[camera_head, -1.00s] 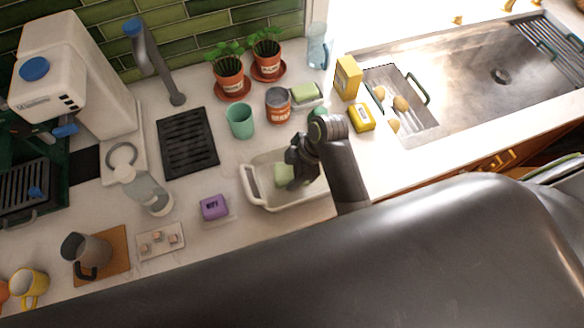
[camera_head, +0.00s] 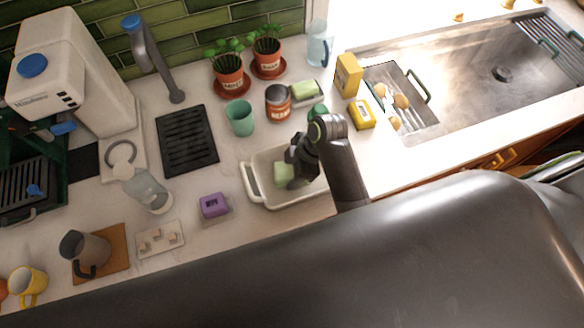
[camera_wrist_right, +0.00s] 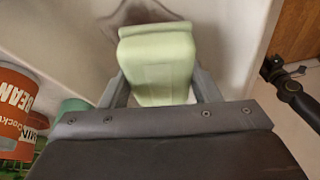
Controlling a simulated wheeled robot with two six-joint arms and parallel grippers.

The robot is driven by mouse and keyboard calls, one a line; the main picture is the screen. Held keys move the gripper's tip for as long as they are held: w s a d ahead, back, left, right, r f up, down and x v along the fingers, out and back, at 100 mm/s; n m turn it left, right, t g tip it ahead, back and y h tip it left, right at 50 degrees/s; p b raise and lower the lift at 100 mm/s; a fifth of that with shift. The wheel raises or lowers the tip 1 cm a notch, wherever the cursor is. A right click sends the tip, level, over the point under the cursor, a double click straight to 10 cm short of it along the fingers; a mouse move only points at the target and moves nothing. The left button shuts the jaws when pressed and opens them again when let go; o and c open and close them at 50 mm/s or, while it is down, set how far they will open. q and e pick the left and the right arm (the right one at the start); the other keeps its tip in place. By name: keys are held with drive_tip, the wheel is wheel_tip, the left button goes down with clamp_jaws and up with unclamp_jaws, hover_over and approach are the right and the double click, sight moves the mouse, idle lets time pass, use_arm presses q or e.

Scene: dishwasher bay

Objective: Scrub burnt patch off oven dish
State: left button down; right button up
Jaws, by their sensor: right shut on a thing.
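The oven dish (camera_head: 250,184) is a white rectangular dish with handles, on the counter at the middle of the head view. My right gripper (camera_head: 292,176) reaches down into it and is shut on a pale green sponge (camera_head: 283,173). In the right wrist view the sponge (camera_wrist_right: 157,62) sits between the two fingers of the gripper (camera_wrist_right: 160,90). A brownish burnt patch (camera_wrist_right: 140,12) shows on the dish floor just beyond the sponge, partly hidden by it. I cannot tell whether the sponge touches the floor. My left gripper is not in view.
Behind the dish stand a green cup (camera_head: 239,118), a labelled can (camera_head: 278,103) and a green-and-white block (camera_head: 305,92). A yellow box (camera_head: 362,114) is to the right, near the sink (camera_head: 470,80). A purple block (camera_head: 213,205) lies left of the dish.

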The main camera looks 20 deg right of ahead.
sight(285, 171)
drive_tip(key=shift+f, duration=0.45)
drive_tip(key=shift+d+r+p, duration=0.15)
drive_tip(key=shift+d+p, duration=0.2)
drive_tip(key=shift+d, duration=0.6)
drive_tip(key=shift+w+d, duration=0.1)
drive_tip(key=shift+d, duration=1.1)
drive_tip(key=shift+s+a+f, duration=0.15)
drive_tip(key=shift+a+f, duration=0.05)
drive_tip(key=shift+a, duration=0.85)
drive_tip(key=shift+s+a+f, duration=0.15)
drive_tip(key=shift+a+f, duration=0.05)
drive_tip(key=shift+a, duration=0.85)
drive_tip(key=shift+w+a+r, duration=0.1)
drive_tip(key=shift+r, duration=1.45)
drive_tip(key=shift+w+r, duration=0.1)
drive_tip(key=shift+r, duration=1.45)
